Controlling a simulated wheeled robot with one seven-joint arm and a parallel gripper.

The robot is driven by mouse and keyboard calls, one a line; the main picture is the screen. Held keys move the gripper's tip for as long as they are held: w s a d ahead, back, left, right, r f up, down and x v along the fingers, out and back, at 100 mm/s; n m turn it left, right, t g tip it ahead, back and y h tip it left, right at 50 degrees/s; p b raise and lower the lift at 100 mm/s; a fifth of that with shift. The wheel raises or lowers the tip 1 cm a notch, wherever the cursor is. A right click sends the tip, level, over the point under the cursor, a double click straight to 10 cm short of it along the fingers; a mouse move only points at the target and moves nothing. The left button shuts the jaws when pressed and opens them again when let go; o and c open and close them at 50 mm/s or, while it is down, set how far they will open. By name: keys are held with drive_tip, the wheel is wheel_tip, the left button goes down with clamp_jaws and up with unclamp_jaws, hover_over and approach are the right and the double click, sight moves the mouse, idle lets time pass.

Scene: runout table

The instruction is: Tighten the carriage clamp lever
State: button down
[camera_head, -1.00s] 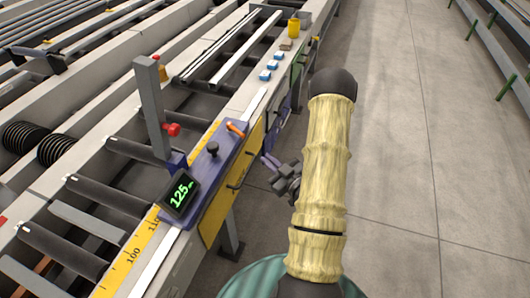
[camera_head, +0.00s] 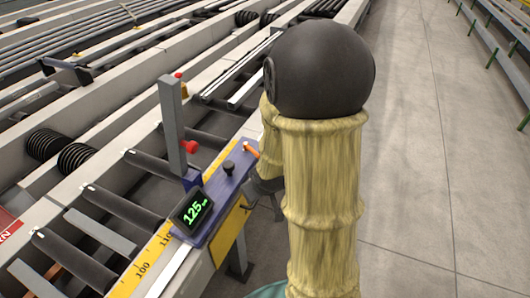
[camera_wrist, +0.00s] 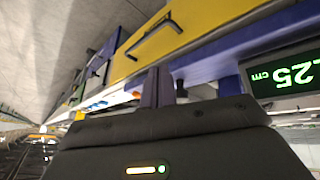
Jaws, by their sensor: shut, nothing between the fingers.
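The carriage (camera_head: 215,192) is a blue-purple plate on the rail. Its orange lever (camera_head: 250,151) lies at the far end, partly covered by my arm, so its full angle cannot be told. A black knob (camera_head: 229,168) stands nearer on the plate. A display (camera_head: 192,211) reads 125; it also shows at the right of the wrist view (camera_wrist: 288,73). My gripper (camera_head: 268,186) is mostly hidden behind my arm, beside the carriage's right side. In the wrist view my gripper (camera_wrist: 158,86) is shut and empty, near the carriage's edge. I cannot make out the lever there.
A grey post (camera_head: 172,115) with a red knob (camera_head: 189,147) rises at the carriage's left. A yellow panel (camera_head: 229,238) hangs below it; its black handle (camera_wrist: 152,40) shows in the wrist view. Rollers (camera_head: 115,207) lie left. Open floor (camera_head: 430,190) lies right.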

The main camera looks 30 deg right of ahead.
drive_tip(key=s+a+r+m+g, duration=0.2)
drive_tip(key=s+a+r+g, duration=0.1)
drive_tip(key=s+a, duration=0.3)
drive_tip(key=s+r, duration=0.1)
drive_tip(key=s, duration=0.1)
drive_tip(key=shift+s+a+g+y, duration=0.3)
drive_tip(key=shift+s+a+y, duration=0.05)
drive_tip(key=shift+s+y, duration=0.05)
